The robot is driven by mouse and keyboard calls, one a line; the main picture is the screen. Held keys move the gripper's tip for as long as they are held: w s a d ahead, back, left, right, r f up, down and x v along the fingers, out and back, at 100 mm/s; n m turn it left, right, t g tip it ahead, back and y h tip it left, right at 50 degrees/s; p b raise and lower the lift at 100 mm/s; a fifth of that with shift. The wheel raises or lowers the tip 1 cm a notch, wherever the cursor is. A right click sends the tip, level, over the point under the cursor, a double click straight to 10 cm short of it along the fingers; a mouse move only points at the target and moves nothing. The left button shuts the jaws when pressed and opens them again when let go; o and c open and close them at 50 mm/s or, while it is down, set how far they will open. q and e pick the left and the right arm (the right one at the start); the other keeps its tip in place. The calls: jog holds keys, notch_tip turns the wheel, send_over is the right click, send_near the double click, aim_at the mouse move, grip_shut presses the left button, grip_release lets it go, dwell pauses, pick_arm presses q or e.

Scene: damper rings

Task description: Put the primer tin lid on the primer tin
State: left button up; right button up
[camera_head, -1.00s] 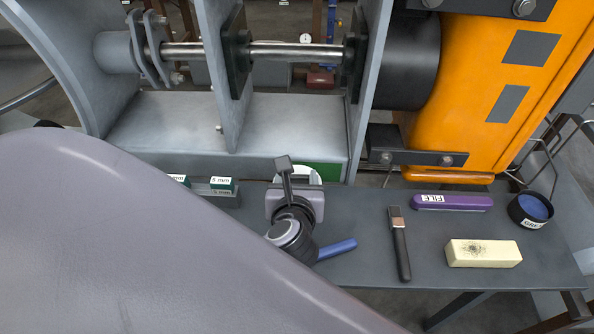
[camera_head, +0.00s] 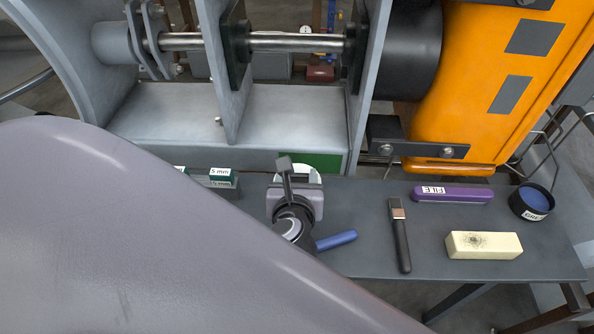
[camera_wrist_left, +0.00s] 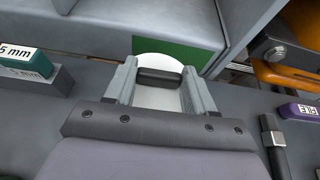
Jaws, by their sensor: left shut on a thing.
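A white round piece with a black grip, which looks like the primer tin lid (camera_wrist_left: 158,98), is between the fingers of my left gripper (camera_wrist_left: 160,84) in the left wrist view. The gripper is shut on its black grip. In the head view my left gripper (camera_head: 290,180) is over the back edge of the bench, with the white rim showing behind it. I cannot make out a primer tin; anything under the white piece is hidden. My right gripper is not in view.
On the grey bench (camera_head: 365,262) lie a purple file case (camera_head: 455,195), a dark brush-like tool (camera_head: 400,238), a cream block (camera_head: 484,246), a blue handle (camera_head: 336,240) and an open dark tin with blue content (camera_head: 532,200). Green 5 mm blocks (camera_head: 220,177) stand left. The machine frame rises behind.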

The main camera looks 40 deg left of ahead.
pick_arm(q)
jog(key=shift+f, duration=0.55)
jog(key=o, duration=1.1)
